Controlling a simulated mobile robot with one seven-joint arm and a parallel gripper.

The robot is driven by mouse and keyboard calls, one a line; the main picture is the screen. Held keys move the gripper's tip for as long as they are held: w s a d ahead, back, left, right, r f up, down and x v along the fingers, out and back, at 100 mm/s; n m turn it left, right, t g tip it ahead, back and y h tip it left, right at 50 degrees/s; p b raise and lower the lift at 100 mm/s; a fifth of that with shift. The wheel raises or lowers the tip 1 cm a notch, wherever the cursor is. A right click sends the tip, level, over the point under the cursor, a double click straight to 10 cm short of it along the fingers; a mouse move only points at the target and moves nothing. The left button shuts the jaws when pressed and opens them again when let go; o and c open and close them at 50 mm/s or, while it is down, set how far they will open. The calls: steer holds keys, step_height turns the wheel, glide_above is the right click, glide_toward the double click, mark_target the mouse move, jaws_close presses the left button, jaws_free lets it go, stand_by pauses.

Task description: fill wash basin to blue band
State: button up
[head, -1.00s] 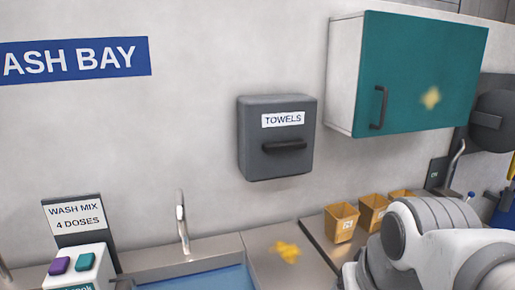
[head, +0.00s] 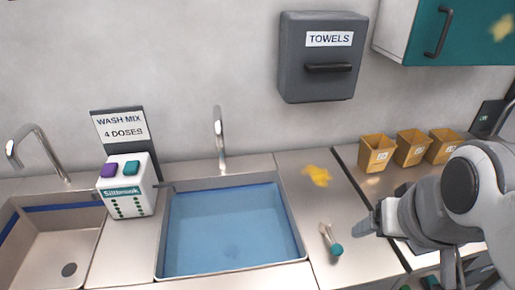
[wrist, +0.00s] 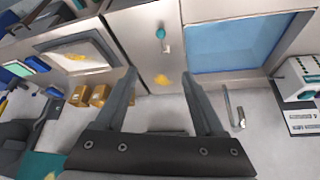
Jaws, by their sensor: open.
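The middle basin (head: 232,228) holds blue water, with a darker blue strip along its inner back wall near the surface. The left basin (head: 45,245) is empty, with a dark drain hole and a blue band high on its inner wall. A tap (head: 219,140) stands behind the middle basin and another tap (head: 32,150) behind the left one. My gripper (head: 367,222) is over the counter right of the middle basin. In the wrist view my gripper (wrist: 159,76) is open, with nothing between its fingers. The filled basin (wrist: 225,72) shows beyond the fingertips.
A white dispenser (head: 128,187) with purple and teal buttons stands between the basins, before a "WASH MIX 4 DOSES" sign (head: 120,127). A small teal-ended item (head: 329,236) and a yellow splotch (head: 317,175) lie on the counter. Several tan bins (head: 411,148) stand behind my arm.

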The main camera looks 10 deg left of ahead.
steer(key=shift+c, duration=0.3)
stand_by(0.4)
steer(key=shift+c, duration=1.3)
steer(key=shift+a, duration=0.1)
steer(key=shift+a, duration=0.1)
